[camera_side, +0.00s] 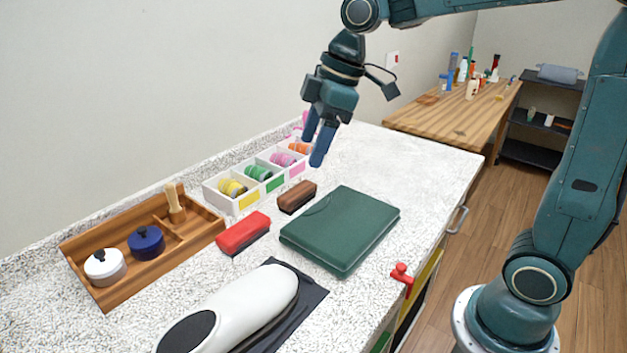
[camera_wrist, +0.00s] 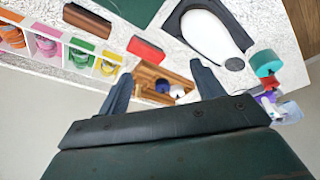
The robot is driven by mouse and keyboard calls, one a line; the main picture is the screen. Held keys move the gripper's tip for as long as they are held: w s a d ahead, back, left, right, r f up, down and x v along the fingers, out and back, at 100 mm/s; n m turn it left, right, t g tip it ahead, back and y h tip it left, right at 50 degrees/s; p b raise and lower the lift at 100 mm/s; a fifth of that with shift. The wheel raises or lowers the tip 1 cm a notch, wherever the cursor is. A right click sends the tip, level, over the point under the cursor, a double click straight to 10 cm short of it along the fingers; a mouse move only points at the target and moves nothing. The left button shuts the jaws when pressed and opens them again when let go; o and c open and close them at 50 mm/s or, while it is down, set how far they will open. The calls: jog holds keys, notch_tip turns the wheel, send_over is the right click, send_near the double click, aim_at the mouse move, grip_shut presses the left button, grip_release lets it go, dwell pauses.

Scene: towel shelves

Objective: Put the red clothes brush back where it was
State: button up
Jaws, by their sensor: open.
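The red clothes brush (camera_side: 242,233) lies on the speckled white counter, between the wooden tray and the green folded case. It also shows in the wrist view (camera_wrist: 145,47), beyond my gripper's fingers. My gripper (camera_side: 319,146) is open and empty, raised above the far part of the counter, over the area near the white bin row. Its two fingers also show in the wrist view (camera_wrist: 163,85), spread apart with nothing between them. A brown brush (camera_side: 297,197) lies on the counter just behind and right of the red one, apart from it.
A wooden tray (camera_side: 213,222) at left holds a white pot, a blue pot and a small upright brush. A white divided bin (camera_side: 222,202) holds colored rolls along the wall. The green case (camera_side: 341,230) and a white iron-like object (camera_side: 252,303) occupy the front.

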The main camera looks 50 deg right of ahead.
jog(key=s+d+f+m+t+h, duration=0.1)
jog(key=s+m, duration=0.3)
jog(key=s, duration=0.5)
jog(key=s+d+f+m+t+h, duration=0.1)
jog(key=s+d+m, duration=0.2)
jog(key=s, duration=0.7)
jog(key=m, duration=0.2)
jog(key=shift+d+m+t, duration=0.3)
jog(key=shift+d+t, duration=0.05)
jog(key=shift+t, duration=0.05)
jog(key=shift+w+f, duration=0.1)
